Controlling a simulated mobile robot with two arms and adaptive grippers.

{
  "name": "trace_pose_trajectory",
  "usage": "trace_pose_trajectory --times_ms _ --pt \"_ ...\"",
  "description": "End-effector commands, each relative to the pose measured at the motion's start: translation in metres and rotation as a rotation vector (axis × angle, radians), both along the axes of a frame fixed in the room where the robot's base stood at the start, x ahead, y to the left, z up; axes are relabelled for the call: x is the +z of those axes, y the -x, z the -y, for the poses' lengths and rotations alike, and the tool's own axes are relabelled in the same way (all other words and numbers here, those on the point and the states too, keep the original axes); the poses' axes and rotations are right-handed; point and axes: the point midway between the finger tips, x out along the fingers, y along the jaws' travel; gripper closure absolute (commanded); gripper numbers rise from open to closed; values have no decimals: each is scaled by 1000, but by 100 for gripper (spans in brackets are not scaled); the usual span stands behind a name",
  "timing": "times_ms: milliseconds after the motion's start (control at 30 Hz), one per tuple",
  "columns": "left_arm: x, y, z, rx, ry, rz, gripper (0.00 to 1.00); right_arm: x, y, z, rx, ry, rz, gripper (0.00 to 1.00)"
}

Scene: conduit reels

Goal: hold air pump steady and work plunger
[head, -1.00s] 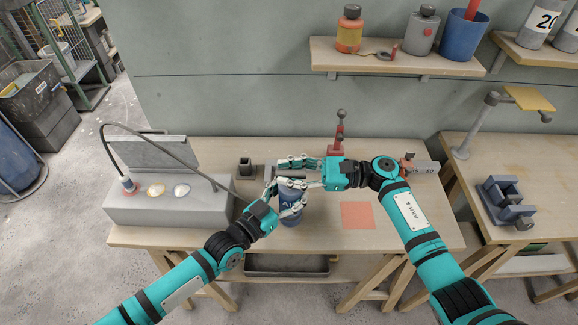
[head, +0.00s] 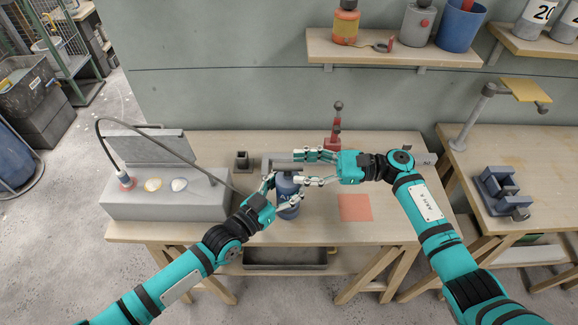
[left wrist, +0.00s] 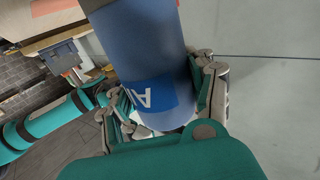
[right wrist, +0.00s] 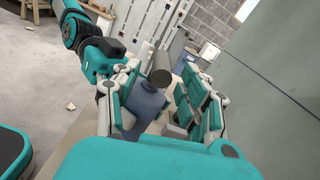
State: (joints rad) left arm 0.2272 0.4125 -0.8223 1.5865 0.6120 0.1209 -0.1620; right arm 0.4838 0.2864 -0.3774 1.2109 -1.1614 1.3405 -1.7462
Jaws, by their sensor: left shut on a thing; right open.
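The air pump (head: 289,210) is a blue cylinder with a lettered label, upright at the front of the middle bench. My left gripper (head: 279,190) is shut around its body. In the left wrist view the pump body (left wrist: 145,50) fills the space between the fingers. My right gripper (head: 306,169) is open beside the pump's top, its fingers spread. In the right wrist view the grey plunger handle (right wrist: 160,69) stands above the blue pump body (right wrist: 147,102), between the spread fingers. I cannot tell if a finger touches it. Fingers partly hide the pump in the head view.
A grey box (head: 165,206) with a hose and two oval pads stands at the left. A red post tool (head: 335,130) stands behind my right gripper. A pink square (head: 355,207) lies flat on the bench. A shelf (head: 390,50) with containers hangs above.

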Motion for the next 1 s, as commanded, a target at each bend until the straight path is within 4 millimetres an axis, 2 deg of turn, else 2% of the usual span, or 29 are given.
trace_pose_trajectory --times_ms 33,200,400,567,1000 --pt "0 0 0 0 1 1 92 -1 -1 13 -4 3 -2 56" --pt "0 0 0 0 1 1 92 -1 -1 48 -3 4 -1 56" --pt "0 0 0 0 1 1 92 -1 -1 74 -3 3 -2 56" --pt "0 0 0 0 1 1 92 -1 0 80 0 1 -1 56" --pt "0 0 0 0 1 1 92 -1 0 80 0 1 -1 56"
